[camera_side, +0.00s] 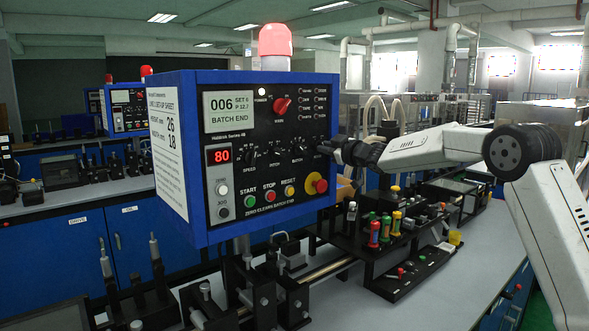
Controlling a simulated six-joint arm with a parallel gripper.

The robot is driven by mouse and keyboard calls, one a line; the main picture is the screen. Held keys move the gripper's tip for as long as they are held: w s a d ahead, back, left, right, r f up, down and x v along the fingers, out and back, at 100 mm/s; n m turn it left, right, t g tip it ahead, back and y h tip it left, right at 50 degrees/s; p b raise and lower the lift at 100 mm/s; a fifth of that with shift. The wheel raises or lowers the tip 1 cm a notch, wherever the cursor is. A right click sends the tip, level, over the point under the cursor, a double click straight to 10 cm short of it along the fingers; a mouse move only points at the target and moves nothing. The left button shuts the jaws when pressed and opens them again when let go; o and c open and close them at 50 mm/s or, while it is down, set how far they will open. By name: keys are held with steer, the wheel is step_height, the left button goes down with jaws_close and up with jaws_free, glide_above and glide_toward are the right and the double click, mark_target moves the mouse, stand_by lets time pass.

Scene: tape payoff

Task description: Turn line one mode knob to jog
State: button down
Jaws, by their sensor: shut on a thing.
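The nearest blue control box (190,247) has a black front panel with a red knob (282,105) near its top. The red pointer knob is tilted, with small labels around it that I cannot read; the label below it looks like "MODE". My gripper (326,148) is at the panel's right edge, below and right of the red knob and apart from it. It is shut at the right end of the row of black knobs (275,152), seemingly on the rightmost one, which the fingers mostly hide. The display (228,112) reads "006" and "BATCH END".
A red light (275,40) tops the box. A red-and-yellow stop button (317,184) and START, STOP and RESET buttons (269,195) sit below the knobs. A black rack (415,222) with coloured handles stands under my arm. Similar blue boxes (124,110) stand behind left.

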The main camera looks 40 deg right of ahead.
steer(key=m, duration=0.5)
steer(key=shift+m, duration=0.3)
steer(key=m, duration=0.6)
steer(key=shift+d, duration=0.1)
stand_by(0.3)
steer(key=c, duration=0.7)
jaws_free()
steer(key=shift+o, duration=0.2)
steer(key=shift+s, duration=0.15)
steer(key=s, duration=0.7)
steer(key=shift+s, duration=0.25)
